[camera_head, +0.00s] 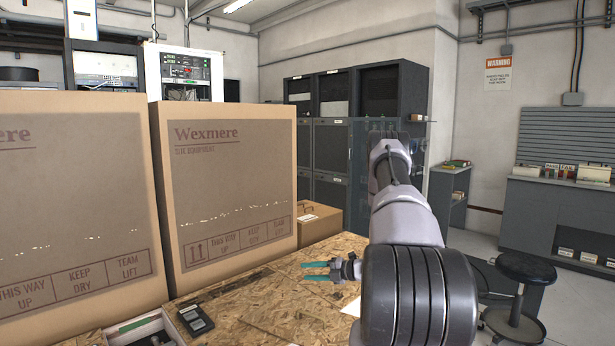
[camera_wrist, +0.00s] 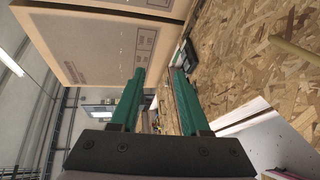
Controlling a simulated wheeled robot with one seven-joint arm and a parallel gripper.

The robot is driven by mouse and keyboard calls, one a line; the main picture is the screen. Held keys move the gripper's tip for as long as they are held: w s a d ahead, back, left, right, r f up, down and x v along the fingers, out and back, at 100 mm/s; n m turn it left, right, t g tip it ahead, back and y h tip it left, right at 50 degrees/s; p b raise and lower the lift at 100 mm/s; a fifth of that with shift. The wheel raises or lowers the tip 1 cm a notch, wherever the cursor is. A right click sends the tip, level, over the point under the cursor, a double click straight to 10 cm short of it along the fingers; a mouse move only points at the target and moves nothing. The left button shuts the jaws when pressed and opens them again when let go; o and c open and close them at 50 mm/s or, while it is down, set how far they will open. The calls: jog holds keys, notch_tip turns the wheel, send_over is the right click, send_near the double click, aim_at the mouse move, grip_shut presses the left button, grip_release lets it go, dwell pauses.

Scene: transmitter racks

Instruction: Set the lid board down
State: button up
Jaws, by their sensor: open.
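A flat chipboard surface (camera_head: 275,304) lies level in front of me, below the cardboard boxes; I cannot tell whether it is the lid board or a bench top. It also fills the right side of the wrist view (camera_wrist: 245,60). My gripper (camera_head: 304,271) is over this surface, its two green fingers pointing left in the head view. In the wrist view, the fingers (camera_wrist: 160,75) are apart with nothing held between them. The chipboard is beside the fingers there, not between them. No separate board is clearly seen in my gripper.
Two large cardboard boxes (camera_head: 230,180) (camera_head: 70,190) stand at left, close to my gripper. A smaller box (camera_head: 318,222) is behind. A black handheld meter (camera_head: 195,318) lies beside an open tray (camera_head: 125,331). A stool (camera_head: 522,270) stands at right. Dark racks (camera_head: 330,150) line the back.

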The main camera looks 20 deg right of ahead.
jog(key=s+a+r+n+g, duration=0.3)
jog(key=a+r+n, duration=0.2)
jog(key=r+n, duration=0.3)
jog(key=s+a+r+n+g+h, duration=0.15)
jog(key=s+a+r+n, duration=0.35)
jog(key=r, duration=0.5)
jog(key=s+a+r+n+g, duration=0.2)
jog(key=a+r+n+g, duration=0.2)
jog(key=r+n, duration=0.5)
jog(key=s+r+n+t+h, duration=0.2)
jog(key=s+r+n+h, duration=0.1)
jog(key=s+r+n, duration=0.4)
jog(key=s+a+r+n+t+h, duration=0.1)
jog(key=s+r+n+h, duration=0.3)
jog(key=s+r+n, duration=0.4)
jog(key=s+n+t, duration=0.1)
jog(key=s+n, duration=0.1)
jog(key=s, duration=0.4)
jog(key=shift+a, duration=0.2)
jog(key=shift+s+d+r+n+t, duration=0.1)
jog(key=shift+s+r+n+t, duration=0.1)
jog(key=shift+s+n+t, duration=0.2)
jog(key=c, duration=0.4)
jog(key=shift+h, duration=0.25)
grip_shut()
jog(key=shift+w, duration=0.1)
